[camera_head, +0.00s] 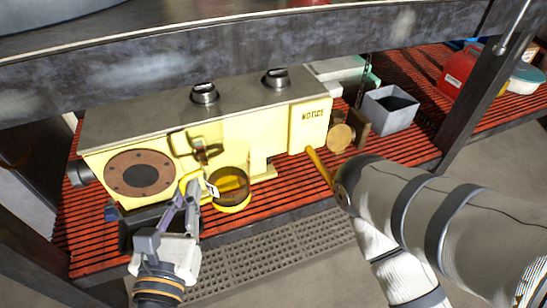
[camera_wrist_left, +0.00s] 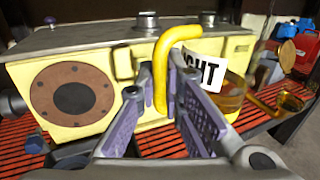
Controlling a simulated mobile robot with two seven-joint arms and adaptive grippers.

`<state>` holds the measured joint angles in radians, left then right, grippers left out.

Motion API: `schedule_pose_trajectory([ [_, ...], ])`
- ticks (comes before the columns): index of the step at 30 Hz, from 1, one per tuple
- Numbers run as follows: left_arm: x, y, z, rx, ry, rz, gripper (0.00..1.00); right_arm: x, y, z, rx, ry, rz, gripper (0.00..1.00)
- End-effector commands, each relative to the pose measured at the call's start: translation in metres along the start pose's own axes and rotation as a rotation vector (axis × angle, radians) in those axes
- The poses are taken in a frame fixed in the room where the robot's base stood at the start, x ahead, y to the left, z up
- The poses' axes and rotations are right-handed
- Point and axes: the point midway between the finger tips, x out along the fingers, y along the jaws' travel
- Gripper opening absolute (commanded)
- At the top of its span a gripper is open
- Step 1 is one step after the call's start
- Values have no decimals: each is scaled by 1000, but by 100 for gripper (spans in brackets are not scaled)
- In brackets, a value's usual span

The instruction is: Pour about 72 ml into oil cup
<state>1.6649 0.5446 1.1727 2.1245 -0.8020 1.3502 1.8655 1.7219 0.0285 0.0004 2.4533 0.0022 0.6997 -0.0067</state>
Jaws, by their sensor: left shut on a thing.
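A yellow motor housing (camera_head: 230,125) marked NOTICE stands on the red slatted shelf. My left gripper (camera_head: 192,186) is at its front, beside a yellow-rimmed see-through vessel (camera_head: 232,188) with brown-amber contents. In the left wrist view the fingers (camera_wrist_left: 163,92) are closed around a yellow bent handle (camera_wrist_left: 164,62), with the amber vessel (camera_wrist_left: 229,97) just right. A white tag reading "GHT" (camera_wrist_left: 203,70) partly covers that vessel. A small amber cup (camera_wrist_left: 290,103) on a yellow pipe (camera_wrist_left: 263,105) stands farther right. I cannot tell for certain which vessel is the oil cup. My right gripper is out of view.
A grey beam (camera_head: 250,55) crosses above the motor. A grey open box (camera_head: 390,108) and a red can (camera_head: 460,75) stand to the right. My right arm covers part of the shelf at right. A floor grating (camera_head: 270,250) lies in front.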

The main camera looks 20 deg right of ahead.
Motion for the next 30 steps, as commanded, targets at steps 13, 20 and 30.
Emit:
schedule_pose_trajectory([
  [13,92,-94,-81,-11,12,-333,0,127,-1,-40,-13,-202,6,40],
  [20,102,-113,-78,-5,7,-405,0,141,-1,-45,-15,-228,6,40],
  [30,101,-113,-73,5,8,-409,0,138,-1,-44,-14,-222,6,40],
])
